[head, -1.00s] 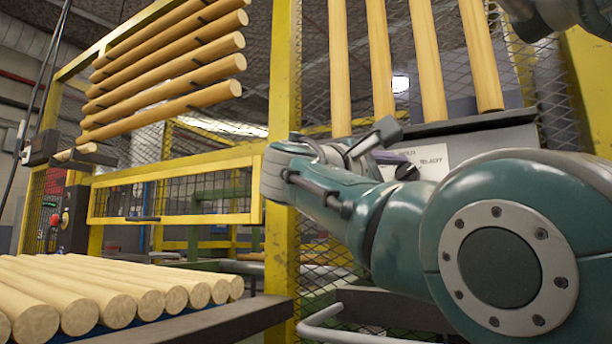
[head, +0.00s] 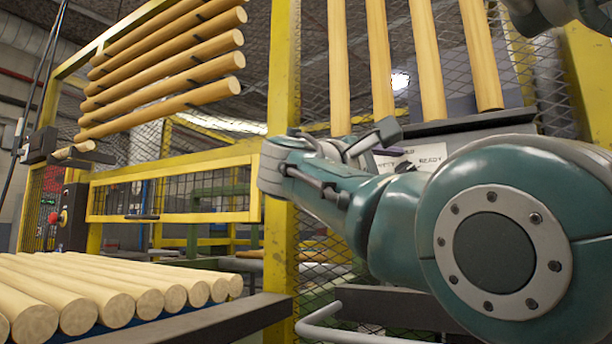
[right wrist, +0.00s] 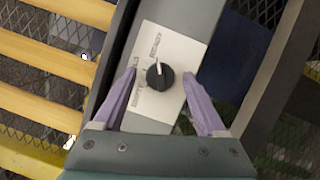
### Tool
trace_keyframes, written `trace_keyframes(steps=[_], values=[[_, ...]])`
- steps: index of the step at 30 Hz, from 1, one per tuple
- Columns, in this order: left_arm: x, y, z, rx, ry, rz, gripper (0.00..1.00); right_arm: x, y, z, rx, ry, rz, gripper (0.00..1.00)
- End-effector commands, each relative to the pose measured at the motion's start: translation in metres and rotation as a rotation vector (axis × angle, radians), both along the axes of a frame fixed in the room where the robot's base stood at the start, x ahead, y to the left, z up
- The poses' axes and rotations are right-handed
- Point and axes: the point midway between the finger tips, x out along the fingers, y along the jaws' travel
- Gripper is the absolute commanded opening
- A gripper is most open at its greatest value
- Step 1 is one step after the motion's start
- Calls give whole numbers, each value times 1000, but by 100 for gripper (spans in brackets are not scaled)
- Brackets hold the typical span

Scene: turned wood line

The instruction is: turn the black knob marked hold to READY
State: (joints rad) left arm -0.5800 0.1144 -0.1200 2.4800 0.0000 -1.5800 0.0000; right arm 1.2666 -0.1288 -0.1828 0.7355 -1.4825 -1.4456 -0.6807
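The black knob (right wrist: 160,76) sits on a white label plate (right wrist: 183,48) in the right wrist view. My right gripper (right wrist: 160,73) is open, with one purple finger on each side of the knob and a gap on both sides. In the head view the plate (head: 432,150) shows the word READY at its right; my right arm covers its lower part. My left gripper is not in view.
A yellow post (head: 281,90) with mesh stands beside the panel. Upright wooden rods (head: 428,60) stand above a dark ledge (head: 470,124) over the plate. More rods lie on a table (head: 210,318) at the left. A grey rail (head: 350,335) runs below my arm.

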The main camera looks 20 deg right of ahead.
Motion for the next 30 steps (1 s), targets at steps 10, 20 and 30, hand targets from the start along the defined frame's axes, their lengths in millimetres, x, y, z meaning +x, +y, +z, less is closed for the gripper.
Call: trace_keyframes(steps=[10,20,30], values=[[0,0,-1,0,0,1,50,-3,12,-2,-1,1,3,74],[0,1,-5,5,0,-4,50,-24,73,-9,1,2,4,74],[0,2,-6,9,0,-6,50,-32,94,-11,-1,1,-1,74]])
